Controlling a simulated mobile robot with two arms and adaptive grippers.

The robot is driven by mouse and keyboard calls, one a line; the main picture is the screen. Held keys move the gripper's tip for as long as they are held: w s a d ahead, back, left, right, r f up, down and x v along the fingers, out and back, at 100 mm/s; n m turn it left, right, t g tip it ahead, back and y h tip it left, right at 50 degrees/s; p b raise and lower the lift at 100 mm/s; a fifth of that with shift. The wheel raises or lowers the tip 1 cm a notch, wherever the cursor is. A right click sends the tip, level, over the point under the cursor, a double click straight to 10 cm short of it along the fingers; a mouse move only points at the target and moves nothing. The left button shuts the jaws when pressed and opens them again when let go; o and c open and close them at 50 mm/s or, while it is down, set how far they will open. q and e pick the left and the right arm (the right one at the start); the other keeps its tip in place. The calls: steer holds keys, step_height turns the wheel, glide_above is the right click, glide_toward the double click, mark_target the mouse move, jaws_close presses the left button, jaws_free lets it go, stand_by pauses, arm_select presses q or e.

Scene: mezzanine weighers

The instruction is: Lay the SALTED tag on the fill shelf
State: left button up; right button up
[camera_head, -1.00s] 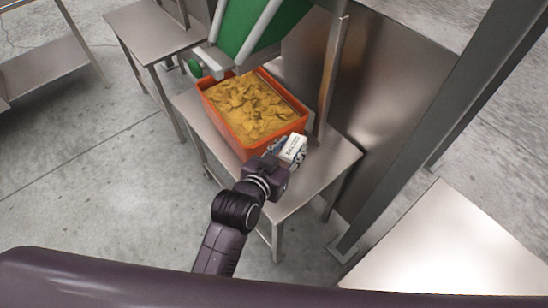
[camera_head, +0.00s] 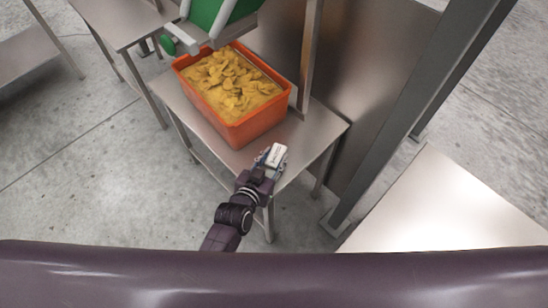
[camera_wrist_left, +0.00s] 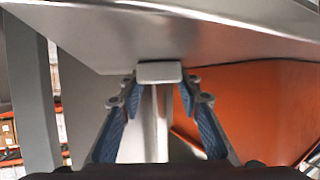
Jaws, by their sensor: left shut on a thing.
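The tag (camera_head: 277,155) is a small white block with dark lettering too small to read. My left gripper (camera_head: 267,161) is shut on it and holds it over or near the front right part of the steel shelf (camera_head: 318,128). I cannot tell whether the tag touches the shelf. In the left wrist view the tag (camera_wrist_left: 159,72) shows as a pale bar between the blue-padded fingers (camera_wrist_left: 158,98). My right gripper is not in view.
An orange crate (camera_head: 257,125) full of yellow chips stands on the shelf, and shows at right in the wrist view (camera_wrist_left: 265,105). A green chute (camera_head: 222,14) hangs above it. A steel upright (camera_head: 309,60) rises behind. The shelf's right end is bare.

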arm_select(q)
steer(key=shift+f, duration=0.15)
steer(key=o, duration=1.1)
steer(key=shift+c, duration=0.2)
steer(key=shift+r, duration=0.3)
steer(key=shift+s+a, duration=0.1)
steer(key=shift+s, duration=0.2)
steer(key=p+v, duration=0.1)
steer(key=v, duration=1)
steer(key=shift+s+a, duration=0.1)
steer(key=shift+s, duration=0.05)
